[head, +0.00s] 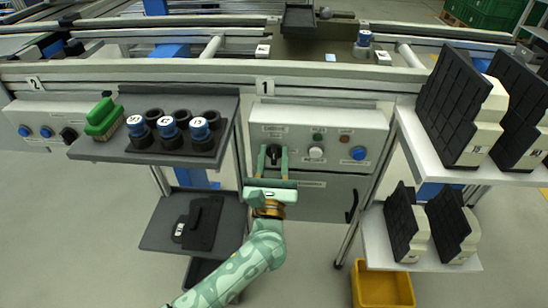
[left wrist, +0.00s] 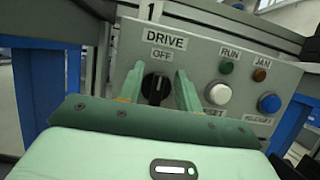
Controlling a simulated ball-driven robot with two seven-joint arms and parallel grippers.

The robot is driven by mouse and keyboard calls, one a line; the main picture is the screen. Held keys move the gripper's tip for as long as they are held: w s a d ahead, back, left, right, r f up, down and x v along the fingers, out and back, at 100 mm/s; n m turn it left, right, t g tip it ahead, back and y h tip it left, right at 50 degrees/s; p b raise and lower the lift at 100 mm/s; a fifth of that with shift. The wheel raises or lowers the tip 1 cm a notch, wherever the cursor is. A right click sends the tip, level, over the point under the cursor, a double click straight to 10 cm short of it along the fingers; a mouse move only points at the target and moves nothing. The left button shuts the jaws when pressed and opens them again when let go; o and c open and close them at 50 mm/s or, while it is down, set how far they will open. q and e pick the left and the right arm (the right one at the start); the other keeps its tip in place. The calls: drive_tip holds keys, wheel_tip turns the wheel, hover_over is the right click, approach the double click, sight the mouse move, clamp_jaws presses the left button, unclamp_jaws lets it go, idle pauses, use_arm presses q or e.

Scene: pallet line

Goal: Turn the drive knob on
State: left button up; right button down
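The black drive knob (head: 273,153) sits at the left of the grey control panel (head: 335,125) under the number 1. In the left wrist view the knob (left wrist: 156,88) shows below the words DRIVE and OFF, with its pale pointer line tilted slightly off vertical. My left gripper (head: 273,155) is open in front of the panel, one finger on each side of the knob. In the left wrist view the fingers (left wrist: 157,92) stand apart, with a gap to the knob showing; whether either touches it I cannot tell. My right gripper is not in view.
Beside the knob are a white reset button (head: 316,153), a blue button (head: 358,153), and green (head: 318,137) and amber (head: 344,138) lamps. A dark shelf (head: 150,152) with a green brush (head: 103,118) and several cups stands left. A white rack (head: 410,140) stands right.

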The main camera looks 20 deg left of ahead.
use_arm(q)
clamp_jaws()
